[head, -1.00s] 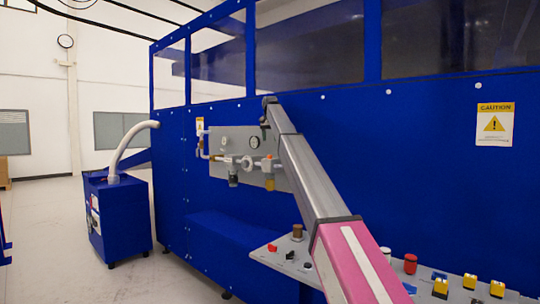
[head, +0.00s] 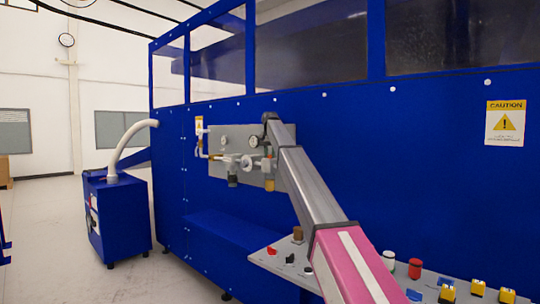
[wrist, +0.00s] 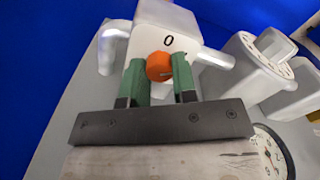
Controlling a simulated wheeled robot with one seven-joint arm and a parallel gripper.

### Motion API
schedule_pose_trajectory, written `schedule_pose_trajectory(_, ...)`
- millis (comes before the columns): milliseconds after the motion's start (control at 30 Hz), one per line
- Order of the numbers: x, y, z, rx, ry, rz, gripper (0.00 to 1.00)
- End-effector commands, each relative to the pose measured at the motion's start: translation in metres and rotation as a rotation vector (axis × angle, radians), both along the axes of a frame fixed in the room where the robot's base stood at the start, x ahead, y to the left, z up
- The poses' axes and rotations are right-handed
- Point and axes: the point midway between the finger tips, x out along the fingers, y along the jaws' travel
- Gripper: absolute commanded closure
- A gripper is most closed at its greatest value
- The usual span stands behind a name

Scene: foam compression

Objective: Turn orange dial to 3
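The orange dial (wrist: 159,66) is on a white housing (wrist: 166,24) in the wrist view. A black 0 is printed on the housing just above it, and a small dark mark shows on the dial's right part. My gripper (wrist: 159,76) has its two green fingers on either side of the dial, one left and one right. The fingertips are very close to its edges; I cannot tell whether they press on it. In the head view my gripper is at the grey valve panel (head: 222,176), largely hidden behind my arm, and the dial is not clear there.
Round white fittings (wrist: 262,72) with printed marks stand right of the dial. A dial gauge (wrist: 270,152) is at the lower right of the wrist view. A console with knobs and yellow switches (head: 478,286) lies below my arm. The big blue machine (head: 410,170) stands behind.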

Motion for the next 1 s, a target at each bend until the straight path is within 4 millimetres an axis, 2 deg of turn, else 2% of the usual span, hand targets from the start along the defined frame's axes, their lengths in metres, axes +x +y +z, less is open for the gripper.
schedule_pose_trajectory(467, 0.0001, 0.0001, 0.0002, 0.001, 0.000, -0.072, 0.97)
schedule_pose_trajectory(1000, 0.0000, 0.0001, 0.0003, 0.001, 0.000, -0.527, 0.97)
